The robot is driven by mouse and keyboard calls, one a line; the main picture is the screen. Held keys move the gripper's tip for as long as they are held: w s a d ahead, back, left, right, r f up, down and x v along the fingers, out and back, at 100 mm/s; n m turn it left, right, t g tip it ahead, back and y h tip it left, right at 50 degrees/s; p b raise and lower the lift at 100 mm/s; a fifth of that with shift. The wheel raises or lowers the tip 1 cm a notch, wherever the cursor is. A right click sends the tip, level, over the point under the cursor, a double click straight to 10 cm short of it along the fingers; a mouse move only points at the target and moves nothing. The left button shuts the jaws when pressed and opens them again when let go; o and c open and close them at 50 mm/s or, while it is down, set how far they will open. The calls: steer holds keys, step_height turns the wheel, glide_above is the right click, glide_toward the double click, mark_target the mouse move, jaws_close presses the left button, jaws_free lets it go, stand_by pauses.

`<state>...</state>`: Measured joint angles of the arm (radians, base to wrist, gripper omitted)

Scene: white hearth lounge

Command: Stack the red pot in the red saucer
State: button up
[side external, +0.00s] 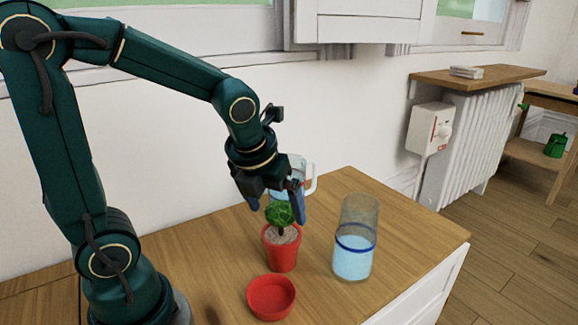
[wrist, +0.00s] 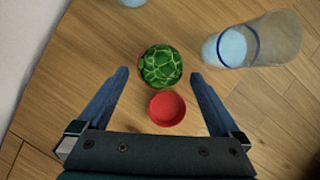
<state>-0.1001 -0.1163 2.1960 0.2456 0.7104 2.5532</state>
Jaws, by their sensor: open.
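The red pot (side external: 283,252) stands upright on the wooden top and holds a small round green plant (side external: 281,213). The red saucer (side external: 271,298) lies on the wood in front of the pot, apart from it in the side view and empty. In the wrist view the plant (wrist: 160,66) hides most of the pot, and the saucer (wrist: 167,108) shows just below it. My gripper (side external: 285,204) is open above the pot, its blue fingers around the plant's height. In the wrist view my gripper (wrist: 158,82) has its fingers spread on either side of the plant and saucer, touching neither.
A tall glass (side external: 355,240) with pale blue liquid stands to the right of the pot. A clear handled jug (side external: 305,175) stands behind my gripper, partly hidden. The wooden top (side external: 415,235) is clear at the right, with its edge beyond. A white wall lies behind.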

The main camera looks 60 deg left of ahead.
mark_target(280, 235)
step_height(280, 235, down, 4)
steer(key=shift+f, duration=0.1)
steer(key=shift+x, duration=2.45)
jaws_close()
